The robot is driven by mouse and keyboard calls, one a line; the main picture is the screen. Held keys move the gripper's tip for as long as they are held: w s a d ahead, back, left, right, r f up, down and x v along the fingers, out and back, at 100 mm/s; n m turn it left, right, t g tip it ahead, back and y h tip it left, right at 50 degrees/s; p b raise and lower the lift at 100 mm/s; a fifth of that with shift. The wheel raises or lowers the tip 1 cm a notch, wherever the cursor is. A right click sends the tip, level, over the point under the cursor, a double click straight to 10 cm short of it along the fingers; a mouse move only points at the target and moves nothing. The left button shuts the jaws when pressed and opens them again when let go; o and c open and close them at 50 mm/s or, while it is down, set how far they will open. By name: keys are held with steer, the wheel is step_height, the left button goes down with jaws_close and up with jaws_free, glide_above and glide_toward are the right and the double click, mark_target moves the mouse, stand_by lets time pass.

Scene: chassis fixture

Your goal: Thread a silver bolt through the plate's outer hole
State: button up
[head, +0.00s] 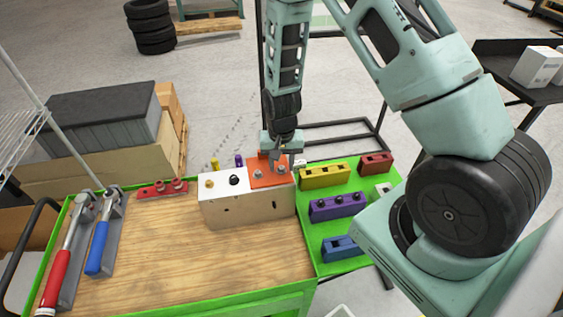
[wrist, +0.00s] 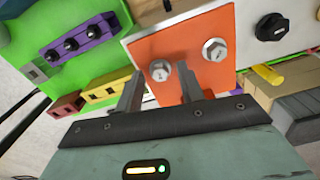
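An orange plate (head: 263,161) lies on the right end of a pale block (head: 243,213). Two silver bolts sit with their hex heads against the plate, one on the left (head: 258,174) and one on the right (head: 280,170); both also show in the wrist view (wrist: 160,70) (wrist: 215,50). Their heads cover whatever holes lie under them. My gripper (head: 284,152) is over the plate's far side, pointing down. In the wrist view my gripper (wrist: 160,82) has its fingers apart, with one bolt head appearing between the tips. I see no contact with the bolt.
A black knob (head: 234,180) and a brass-coloured piece (head: 209,184) stand on the block. Yellow (head: 324,175), purple (head: 337,206) and blue (head: 340,248) racks lie to the right. A red rack (head: 162,189) is at the left. The front wooden tabletop (head: 190,255) is clear.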

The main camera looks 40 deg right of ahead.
steer(key=shift+c, duration=0.4)
jaws_close()
steer(key=m, duration=0.7)
steer(key=shift+p, duration=0.4)
steer(key=m+p, duration=0.1)
steer(key=m, duration=0.4)
steer(key=shift+m, duration=0.3)
steer(key=shift+f+m, duration=0.15)
steer(key=shift+m, duration=0.45)
steer(key=shift+o, duration=0.8)
jaws_free()
